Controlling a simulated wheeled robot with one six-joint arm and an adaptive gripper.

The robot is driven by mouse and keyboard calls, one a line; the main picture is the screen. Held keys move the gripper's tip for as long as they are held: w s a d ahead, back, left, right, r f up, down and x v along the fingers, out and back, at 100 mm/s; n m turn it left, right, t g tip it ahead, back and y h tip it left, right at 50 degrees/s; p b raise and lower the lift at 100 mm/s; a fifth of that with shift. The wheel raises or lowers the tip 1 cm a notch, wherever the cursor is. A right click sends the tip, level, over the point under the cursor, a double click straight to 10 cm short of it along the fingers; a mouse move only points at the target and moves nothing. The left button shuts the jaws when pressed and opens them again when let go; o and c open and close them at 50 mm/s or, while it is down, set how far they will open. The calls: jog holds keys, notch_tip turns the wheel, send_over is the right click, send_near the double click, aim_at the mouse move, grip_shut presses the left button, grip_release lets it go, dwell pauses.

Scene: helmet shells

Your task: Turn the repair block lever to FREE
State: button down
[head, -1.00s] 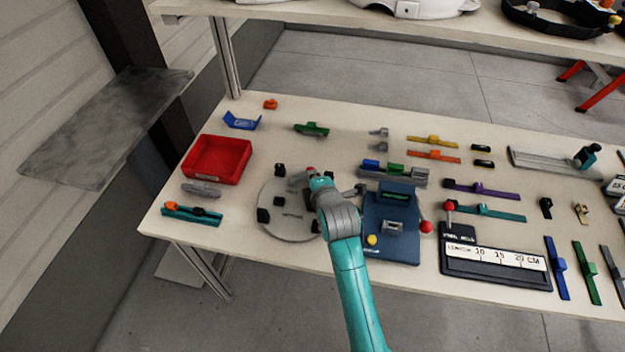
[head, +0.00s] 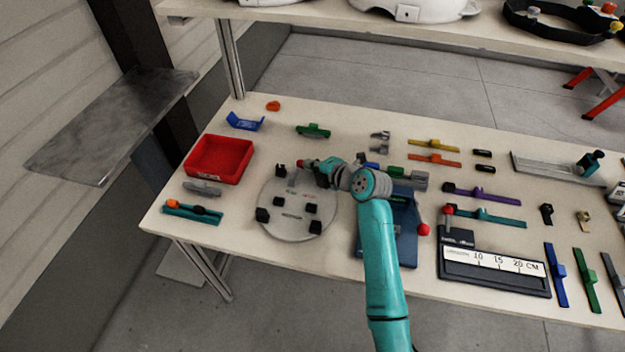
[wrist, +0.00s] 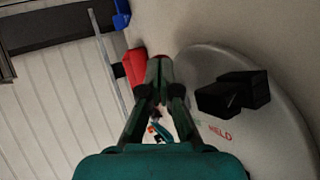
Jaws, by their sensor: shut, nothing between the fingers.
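The repair block is a round grey plate (head: 273,222) with several black blocks, at the left of the bench in the head view. It also shows at the right of the wrist view (wrist: 218,70), with a red HELD label. A red knob (head: 300,163), seemingly the lever's, is at the plate's back edge; the lever's exact angle is unclear. My gripper (head: 310,165) is shut and empty, pointing left with its tips right by the knob. Contact cannot be told.
A red tray (head: 247,158) and a teal part with an orange end (head: 192,212) are left of the plate. A blue device (head: 404,255) is partly behind my arm at the right. Small coloured parts lie around; a shelf (head: 320,14) overhangs the back.

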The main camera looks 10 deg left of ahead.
jog(key=shift+w+a, duration=0.5)
jog(key=shift+a, duration=0.1)
dwell(0.5)
